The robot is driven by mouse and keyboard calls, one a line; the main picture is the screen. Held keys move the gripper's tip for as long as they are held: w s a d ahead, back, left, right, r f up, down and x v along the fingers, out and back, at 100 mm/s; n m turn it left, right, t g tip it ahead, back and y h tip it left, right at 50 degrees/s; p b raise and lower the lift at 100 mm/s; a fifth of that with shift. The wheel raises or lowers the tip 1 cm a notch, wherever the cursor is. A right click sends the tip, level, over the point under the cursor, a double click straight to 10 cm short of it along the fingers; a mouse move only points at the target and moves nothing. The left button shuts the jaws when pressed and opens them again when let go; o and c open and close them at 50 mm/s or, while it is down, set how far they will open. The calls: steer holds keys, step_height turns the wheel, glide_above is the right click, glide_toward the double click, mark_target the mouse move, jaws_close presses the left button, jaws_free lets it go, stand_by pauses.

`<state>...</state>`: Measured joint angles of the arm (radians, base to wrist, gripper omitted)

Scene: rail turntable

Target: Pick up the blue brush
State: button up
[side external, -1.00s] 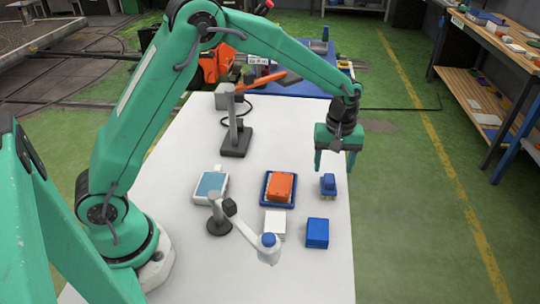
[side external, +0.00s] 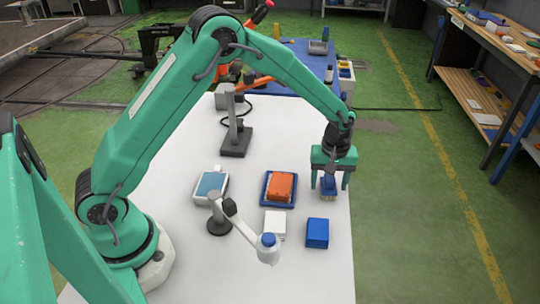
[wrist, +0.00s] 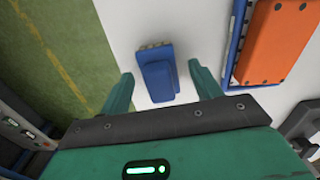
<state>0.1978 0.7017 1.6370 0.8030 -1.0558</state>
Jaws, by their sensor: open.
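The blue brush (side external: 328,188) stands on the white table near its right edge, with pale bristles at its lower end. I cannot tell whether either finger touches the brush.
An orange block (side external: 281,186) sits in a blue tray (side external: 264,198) just left of the brush. A blue block (side external: 317,232) and a white stack (side external: 274,225) are nearer the camera. A jointed lamp (side external: 240,226) stands left of them. The table's edge is close on the right.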

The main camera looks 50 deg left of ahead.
steer(key=shift+f, duration=0.55)
steer(key=shift+c, duration=0.2)
steer(key=c, duration=1.1)
